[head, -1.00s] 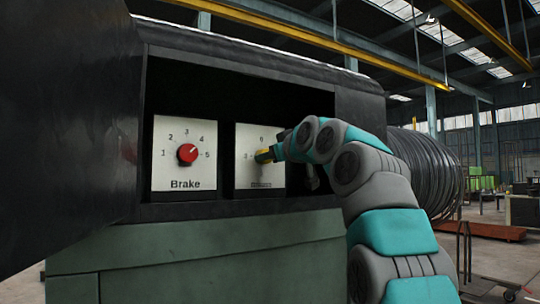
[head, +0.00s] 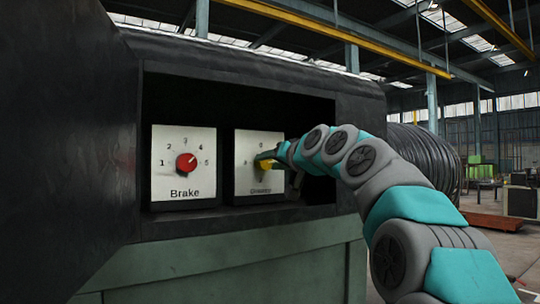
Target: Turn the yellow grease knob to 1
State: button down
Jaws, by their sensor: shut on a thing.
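The yellow grease knob (head: 265,165) sits on a white dial plate (head: 245,186) inside the dark recess. My gripper (head: 262,157) is at the knob, with its fingers shut on it. The knob is partly hidden by the fingers, and I cannot tell which number it points to. A 0 shows at the top of the plate and a small mark at its left; the right side of the scale is covered by my gripper. The label under the knob is too small to read surely.
A red knob (head: 186,162) on a white plate marked Brake, numbered 1 to 5, is to the left in the same recess. A large dark panel (head: 60,150) stands at the left of the opening. The recess has a lower ledge (head: 230,217). Coiled dark wire (head: 432,155) is behind on the right.

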jog(key=shift+r+m+p, duration=0.1)
jog(key=shift+m+p, duration=0.25)
jog(key=shift+m, duration=0.15)
jog(key=shift+c, duration=1.7)
grip_release()
jog(key=v, duration=0.7)
jog(key=shift+s+d+b, duration=0.3)
jog(key=shift+d, duration=0.05)
